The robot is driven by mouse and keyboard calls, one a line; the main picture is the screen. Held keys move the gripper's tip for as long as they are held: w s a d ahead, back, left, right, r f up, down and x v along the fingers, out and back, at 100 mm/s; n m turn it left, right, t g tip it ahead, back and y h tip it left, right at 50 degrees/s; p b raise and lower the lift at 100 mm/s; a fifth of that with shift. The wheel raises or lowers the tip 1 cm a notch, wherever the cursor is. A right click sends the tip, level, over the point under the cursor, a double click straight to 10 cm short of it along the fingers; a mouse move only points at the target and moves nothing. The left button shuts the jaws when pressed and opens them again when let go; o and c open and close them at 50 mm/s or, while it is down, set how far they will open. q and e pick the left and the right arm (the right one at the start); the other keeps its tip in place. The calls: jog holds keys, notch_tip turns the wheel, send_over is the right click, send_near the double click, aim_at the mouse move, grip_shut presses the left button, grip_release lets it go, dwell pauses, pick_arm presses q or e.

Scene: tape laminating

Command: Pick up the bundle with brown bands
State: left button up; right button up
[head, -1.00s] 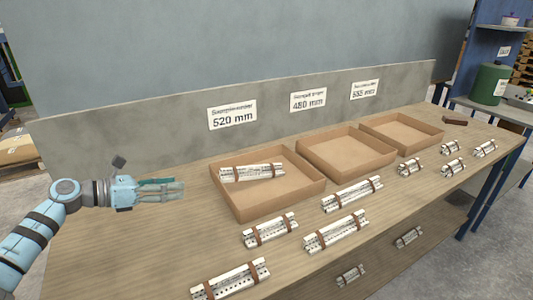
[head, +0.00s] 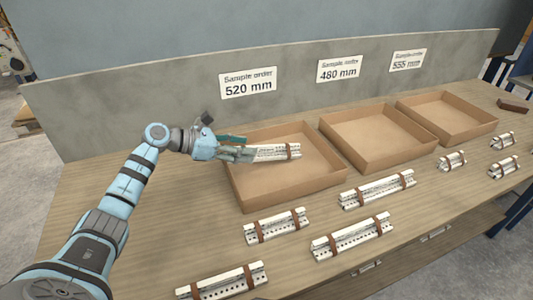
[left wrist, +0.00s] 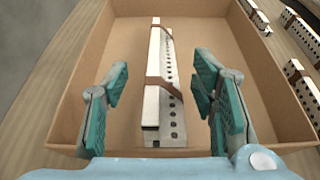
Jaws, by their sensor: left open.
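A white perforated bundle with brown bands (head: 277,152) lies in the left cardboard box (head: 293,196), under the 520 mm sign. My left gripper (head: 240,153) reaches over this box's left side at the bundle's left end and partly hides it. In the left wrist view the same bundle (left wrist: 155,107) lies lengthwise between the open fingers of my left gripper (left wrist: 163,92), with a gap on each side. More such banded bundles lie on the table in front of the boxes, among them one at the front left (head: 222,282). My right gripper is out of view.
Two empty cardboard boxes, a middle one (head: 352,165) and a right one (head: 440,138), stand beside the left box. A grey board (head: 150,110) with signs runs along the back. The table (head: 150,225) is bare left of the boxes.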

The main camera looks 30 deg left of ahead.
pick_arm(q)
jog(key=x, duration=0.3)
jog(key=shift+d+f, duration=0.2)
jog(key=shift+d, duration=0.1)
jog(key=c, duration=1)
grip_shut()
jog(key=shift+r, duration=0.1)
notch_tip(320, 180, up, 20)
jog(key=p, duration=0.4)
